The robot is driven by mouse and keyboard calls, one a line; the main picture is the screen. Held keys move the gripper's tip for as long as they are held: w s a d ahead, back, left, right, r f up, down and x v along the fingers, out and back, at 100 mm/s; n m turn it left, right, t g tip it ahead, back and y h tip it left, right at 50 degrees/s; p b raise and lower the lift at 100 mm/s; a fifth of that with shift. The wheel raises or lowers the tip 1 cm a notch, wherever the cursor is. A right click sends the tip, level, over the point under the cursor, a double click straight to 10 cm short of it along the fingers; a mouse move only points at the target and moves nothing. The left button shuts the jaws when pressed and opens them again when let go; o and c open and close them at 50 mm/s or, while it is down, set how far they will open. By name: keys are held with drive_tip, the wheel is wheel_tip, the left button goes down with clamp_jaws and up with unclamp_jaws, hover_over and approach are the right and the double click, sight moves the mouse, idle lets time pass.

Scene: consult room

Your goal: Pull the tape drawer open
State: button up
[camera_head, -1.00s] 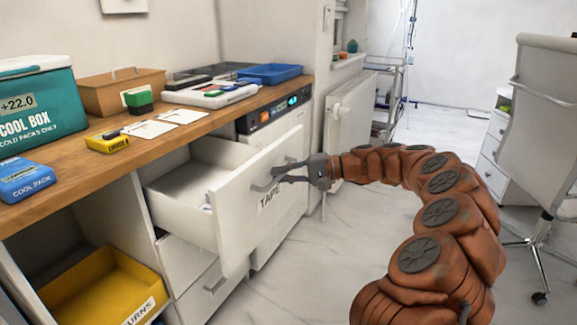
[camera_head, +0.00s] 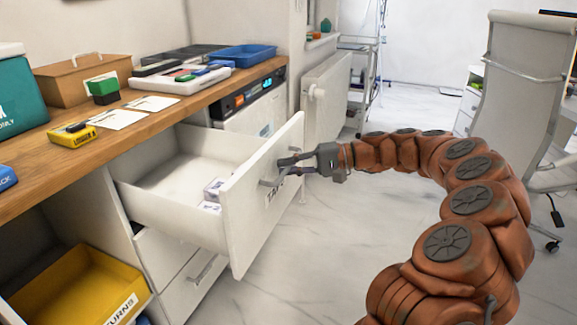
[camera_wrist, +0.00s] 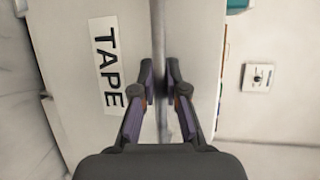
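The white tape drawer (camera_head: 245,205) stands well out of the cabinet, its inside in view with small white packs (camera_head: 213,190) near the front. Its TAPE label is partly hidden by my gripper in the head view but reads clearly in the wrist view (camera_wrist: 108,65). My gripper (camera_head: 284,170) is at the drawer's front face, its fingers closed around the handle bar. In the wrist view, the fingertips (camera_wrist: 160,75) lie on either side of the thin grey handle (camera_wrist: 158,30).
The wooden counter (camera_head: 40,165) above holds a yellow device (camera_head: 72,135), cards, a wooden box and trays. A yellow RETURNS bin (camera_head: 75,285) sits at lower left. A radiator (camera_head: 326,95) is behind the drawer and a chair (camera_head: 515,95) at right. The floor between is clear.

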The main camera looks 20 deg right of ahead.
drive_tip(key=shift+o, duration=0.7)
drive_tip(key=shift+d, duration=0.1)
drive_tip(key=v, duration=1.1)
drive_tip(key=shift+s+d, duration=0.2)
drive_tip(key=shift+d, duration=0.15)
drive_tip(key=shift+r, duration=0.15)
